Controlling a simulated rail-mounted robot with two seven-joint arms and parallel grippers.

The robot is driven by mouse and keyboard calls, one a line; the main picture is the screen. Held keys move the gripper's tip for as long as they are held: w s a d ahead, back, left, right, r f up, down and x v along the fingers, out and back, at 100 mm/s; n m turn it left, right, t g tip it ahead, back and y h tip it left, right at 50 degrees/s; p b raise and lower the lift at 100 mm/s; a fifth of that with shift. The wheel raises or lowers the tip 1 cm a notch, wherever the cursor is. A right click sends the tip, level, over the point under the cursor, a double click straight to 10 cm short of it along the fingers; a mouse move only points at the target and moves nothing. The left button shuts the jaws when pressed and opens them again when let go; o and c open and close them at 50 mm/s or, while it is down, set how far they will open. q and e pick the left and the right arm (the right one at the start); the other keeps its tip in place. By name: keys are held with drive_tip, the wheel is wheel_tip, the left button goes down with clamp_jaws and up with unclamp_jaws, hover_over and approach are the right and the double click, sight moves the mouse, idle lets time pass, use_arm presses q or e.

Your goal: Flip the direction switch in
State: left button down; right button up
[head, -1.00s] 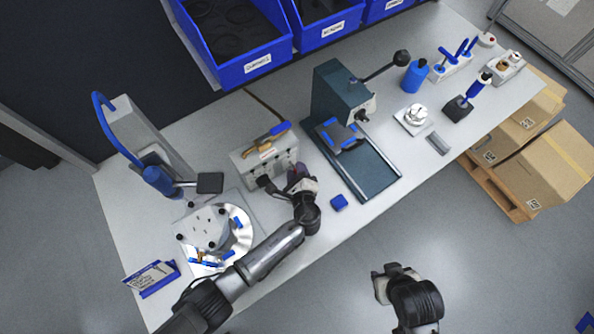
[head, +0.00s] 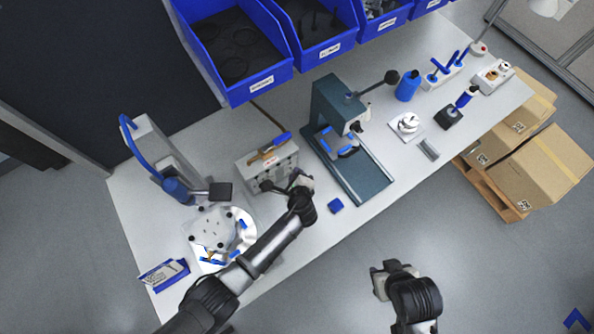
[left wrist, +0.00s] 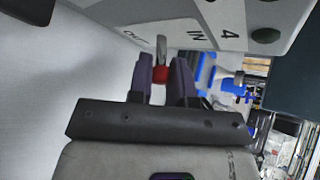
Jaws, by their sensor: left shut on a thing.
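The direction switch is a small metal lever (left wrist: 161,47) with a red tip (left wrist: 160,74), on the face of a grey control box (left wrist: 225,22) marked OUT and IN in the left wrist view. The same box (head: 254,178) stands on the bench in the head view. My left gripper (left wrist: 160,82) is shut on the lever's red tip, with one dark finger on each side. In the head view my left gripper (head: 290,186) is at the box's front, and the lever cannot be made out there. My right gripper (head: 380,281) hangs off the bench's front edge, away from the box.
A dark green press (head: 365,168) stands right of the box. A round metal fixture (head: 246,238) and a blue-handled stand (head: 160,155) are to the left. Blue bins (head: 240,94) hang behind.

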use_arm(q)
drive_tip(key=shift+w+r+g+p, duration=0.1)
drive_tip(key=shift+r+g+p, duration=0.2)
drive_tip(key=shift+g+p, duration=0.35)
use_arm(e)
wheel_tip(320, 180, up, 2)
drive_tip(key=shift+d+r, duration=0.15)
drive_tip(key=shift+r, duration=0.1)
use_arm(q)
drive_tip(key=c, duration=1.1)
unclamp_jaws()
drive_tip(key=shift+o, duration=0.2)
drive_tip(key=shift+s+r, duration=0.25)
drive_tip(key=shift+s, duration=0.15)
drive_tip(key=a+p+v, duration=0.1)
drive_tip(key=p+v, duration=0.1)
drive_tip(key=v, duration=1.1)
drive_tip(key=shift+d, duration=0.3)
use_arm(e)
drive_tip(key=shift+r, duration=0.8)
